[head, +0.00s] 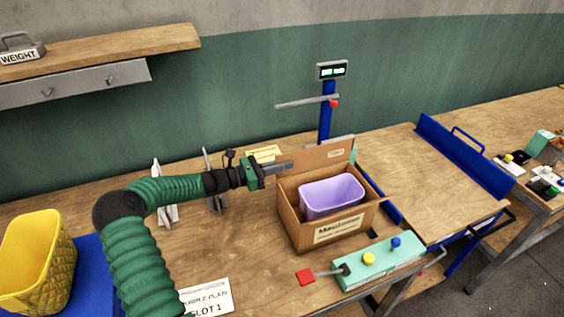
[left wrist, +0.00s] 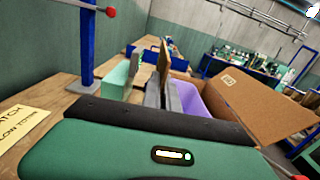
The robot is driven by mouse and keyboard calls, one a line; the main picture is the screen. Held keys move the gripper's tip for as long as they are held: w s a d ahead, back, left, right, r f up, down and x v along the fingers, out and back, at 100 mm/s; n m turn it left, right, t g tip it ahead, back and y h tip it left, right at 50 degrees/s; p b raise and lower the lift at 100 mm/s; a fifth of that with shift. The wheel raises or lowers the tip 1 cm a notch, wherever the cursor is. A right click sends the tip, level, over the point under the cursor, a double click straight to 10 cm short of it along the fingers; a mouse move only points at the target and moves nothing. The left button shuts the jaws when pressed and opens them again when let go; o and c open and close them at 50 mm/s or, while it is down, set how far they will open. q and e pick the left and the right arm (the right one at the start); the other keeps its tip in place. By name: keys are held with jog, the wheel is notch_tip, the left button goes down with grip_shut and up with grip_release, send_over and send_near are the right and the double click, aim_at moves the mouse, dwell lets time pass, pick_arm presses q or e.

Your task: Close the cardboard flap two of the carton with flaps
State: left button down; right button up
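The brown carton with flaps (head: 293,222) stands on the workbench with its top open and a lilac bin (head: 333,196) inside. A back flap (head: 318,160) stands up with a small, unreadable label. I cannot tell which flap is numbered two. My left gripper (head: 284,166) is at the left end of this flap, pointing right. In the left wrist view, its grey fingers (left wrist: 161,96) are close together, with the flap's edge (left wrist: 164,60) beyond or between them; contact is unclear. A broad cardboard panel (left wrist: 265,108) is on the right there. My right gripper is not in view.
A teal control box (head: 378,263) with a red-ended lever (head: 306,277) stands in front of the carton. A blue post with a display (head: 332,69) stands behind. A yellow basket (head: 36,262) sits far left.

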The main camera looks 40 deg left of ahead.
pick_arm(q)
jog(key=shift+s+d+f+m, duration=0.1)
jog(key=shift+s+d+m, duration=0.1)
jog(key=shift+m, duration=0.35)
jog(key=shift+s+d+m, duration=0.1)
jog(key=shift+d+m, duration=0.1)
jog(key=shift+m, duration=0.35)
jog(key=c, duration=2.1)
grip_release()
jog(key=o, duration=0.5)
jog(key=shift+c, duration=0.2)
jog(key=shift+w, duration=0.1)
jog(key=v, duration=1.7)
